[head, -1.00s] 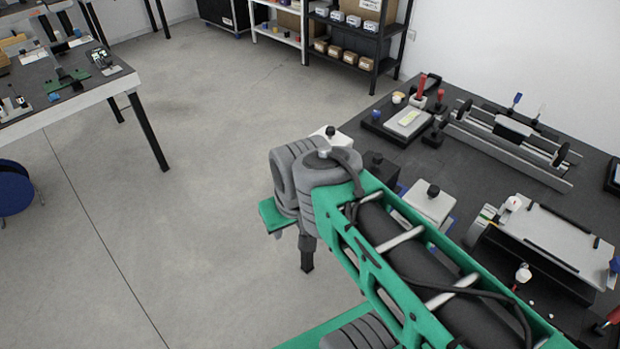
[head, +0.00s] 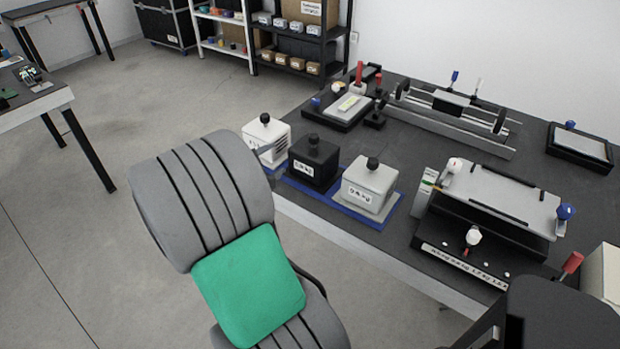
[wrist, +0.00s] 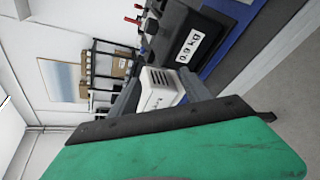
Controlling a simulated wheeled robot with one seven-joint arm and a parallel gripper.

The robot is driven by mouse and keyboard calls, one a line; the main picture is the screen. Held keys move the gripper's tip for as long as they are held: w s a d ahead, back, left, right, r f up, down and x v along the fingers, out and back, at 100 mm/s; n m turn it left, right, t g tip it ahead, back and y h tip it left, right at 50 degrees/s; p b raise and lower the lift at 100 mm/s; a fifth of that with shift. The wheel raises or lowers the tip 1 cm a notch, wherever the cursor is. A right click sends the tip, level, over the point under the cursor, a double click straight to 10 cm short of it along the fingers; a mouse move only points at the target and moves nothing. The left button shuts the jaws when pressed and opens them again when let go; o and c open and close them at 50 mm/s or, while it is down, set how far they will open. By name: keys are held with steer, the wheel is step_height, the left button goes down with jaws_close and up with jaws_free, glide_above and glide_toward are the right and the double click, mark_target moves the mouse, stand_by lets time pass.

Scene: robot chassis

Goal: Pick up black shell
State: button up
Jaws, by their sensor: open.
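The black shell (head: 313,163) is a dark box with a round knob on top and a white label. It stands upright on a blue base at the left edge of the table, between two white boxes. In the wrist view the black shell (wrist: 185,45) appears sideways in the upper middle, its label reading 0.9 kg. My gripper (wrist: 163,96) shows in the wrist view below it, its grey fingers apart and empty, clear of the shell. The green and dark gripper body fills the bottom. In the head view the fingers are hidden.
A white box (head: 370,185) stands close on the right of the shell, and another white box (head: 266,140) on its left. The blue base (head: 345,207) lies under them. A grey-topped device (head: 500,195) stands farther right. The floor left of the table is open.

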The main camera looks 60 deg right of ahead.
mark_target(311, 140)
steer(key=s+d+n+h, duration=0.1)
steer(key=d+n+h, duration=0.1)
steer(key=d+n, duration=0.1)
steer(key=s+d+n+h, duration=0.1)
steer(key=s+d+n, duration=0.1)
steer(key=d+n, duration=0.2)
steer(key=s+d+n+h, duration=0.2)
steer(key=d+n, duration=0.2)
steer(key=d, duration=0.3)
steer(key=shift+s+d+h+b, duration=0.15)
steer(key=shift+d+h+b, duration=0.05)
steer(key=shift+h+b, duration=0.15)
steer(key=shift+c, duration=0.6)
jaws_close()
steer(key=shift+r, duration=0.2)
